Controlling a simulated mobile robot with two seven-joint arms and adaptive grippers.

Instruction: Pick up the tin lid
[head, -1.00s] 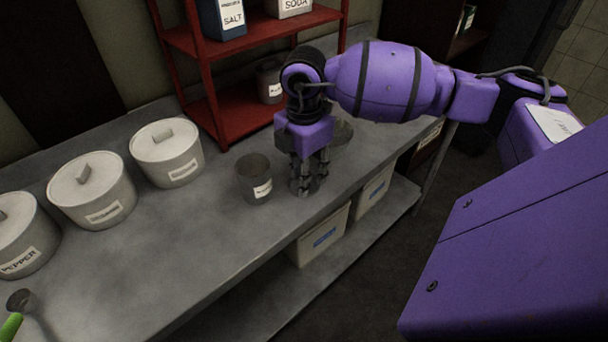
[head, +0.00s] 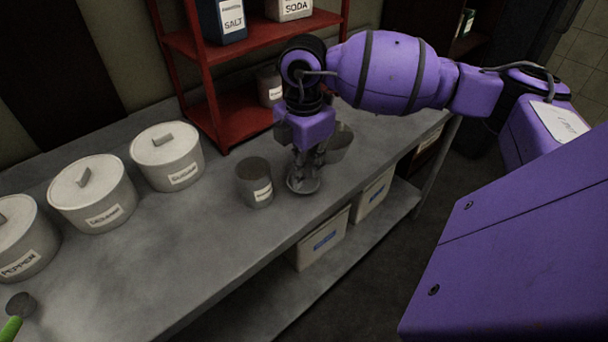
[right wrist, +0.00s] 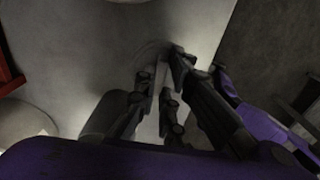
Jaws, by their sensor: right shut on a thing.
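The tin lid (head: 303,186) is a small, round, grey metal disc by the front edge of the grey worktop. My right gripper (head: 304,170) points down at it and is shut on it, with the fingers hiding part of the lid. I cannot tell whether the lid still touches the worktop. A dark tin (head: 254,184) with a white label stands just left of the lid, apart from it. In the right wrist view the fingers (right wrist: 158,95) are close together over the lid, which is dim and partly hidden there. My left gripper is not in view.
Several white lidded pots, one the pepper pot (head: 25,240), line the worktop (head: 150,262) at left. Another grey tin (head: 340,145) stands behind my right gripper. A red shelf (head: 238,118) rises at the back. A green-handled utensil (head: 12,328) lies at lower left.

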